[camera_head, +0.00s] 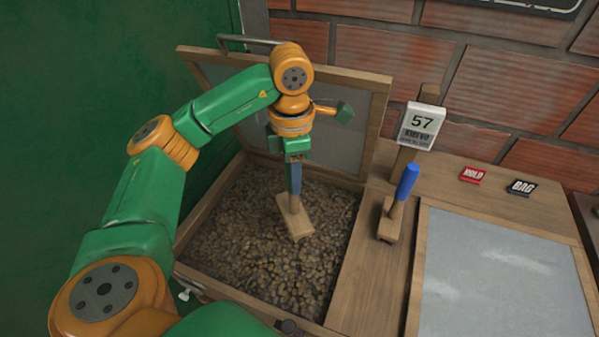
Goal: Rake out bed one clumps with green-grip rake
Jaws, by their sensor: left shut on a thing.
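My left gripper (293,160) is shut on a rake. The rake's wooden head (295,216) points down and touches or hovers just over the brown beans (240,245) in the open bed; I cannot tell which. The part between the gripper and the head looks dark blue; no green grip can be told apart from my green gripper. A second rake-like tool with a blue grip (407,182) stands upright on the wooden strip right of the bed. Separate clumps cannot be made out among the beans. My right gripper is not in view.
The open bed's wooden frame (345,268) has a raised lid (348,118) behind it. A grey-topped bed (500,275) lies to the right. A "57" sign (421,124), a red HOLD tag (472,175) and a black BAG tag (521,187) are at the back right.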

